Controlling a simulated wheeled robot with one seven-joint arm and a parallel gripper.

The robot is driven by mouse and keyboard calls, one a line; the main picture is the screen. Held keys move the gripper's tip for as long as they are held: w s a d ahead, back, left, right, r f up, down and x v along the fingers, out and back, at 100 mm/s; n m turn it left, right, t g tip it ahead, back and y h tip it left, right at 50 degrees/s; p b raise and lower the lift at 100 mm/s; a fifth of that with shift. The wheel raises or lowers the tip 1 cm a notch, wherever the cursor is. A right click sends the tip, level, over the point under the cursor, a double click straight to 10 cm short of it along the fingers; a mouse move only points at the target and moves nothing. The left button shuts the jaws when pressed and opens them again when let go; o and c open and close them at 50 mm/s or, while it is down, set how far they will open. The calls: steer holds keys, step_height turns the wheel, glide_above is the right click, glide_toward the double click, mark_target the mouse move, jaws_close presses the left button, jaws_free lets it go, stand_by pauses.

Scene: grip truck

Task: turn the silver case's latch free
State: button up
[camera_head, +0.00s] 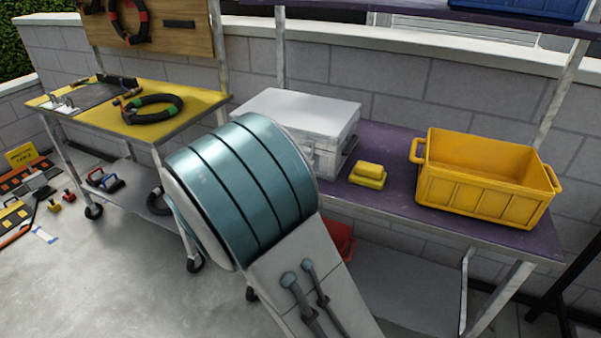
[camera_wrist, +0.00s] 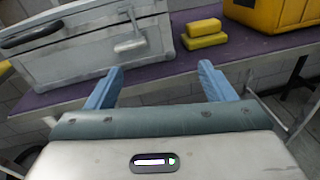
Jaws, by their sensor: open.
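The silver case (camera_head: 298,115) stands closed on the purple table, partly hidden in the head view by my own arm. The wrist view shows its front (camera_wrist: 90,62), with a dark handle (camera_wrist: 32,32) at the left and a pale latch (camera_wrist: 130,42) nearer the right end. The latch has an upright part and a short arm pointing left. My gripper (camera_wrist: 161,82) is open and empty, its two blue fingers apart. In the wrist view the fingers appear below and in front of the latch, with no visible contact. The gripper is hidden in the head view.
Yellow blocks (camera_head: 368,174) are stacked just right of the case. A yellow crate (camera_head: 485,205) stands farther right on the purple table (camera_head: 400,206). A blue crate rests on the shelf above. A yellow-topped cart (camera_head: 105,118) stands at the left with a coiled hose (camera_head: 150,110).

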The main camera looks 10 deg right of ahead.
steer(key=w+d+n, duration=0.1)
steer(key=w, duration=0.3)
steer(key=w+d+t, duration=0.1)
steer(key=w+d, duration=0.1)
steer(key=w, duration=0.2)
steer(key=w+d+n+t+y, duration=0.1)
steer(key=w, duration=0.3)
steer(key=shift+w+d+f+n, duration=0.3)
steer(key=shift+d+f, duration=0.05)
steer(key=c, duration=1)
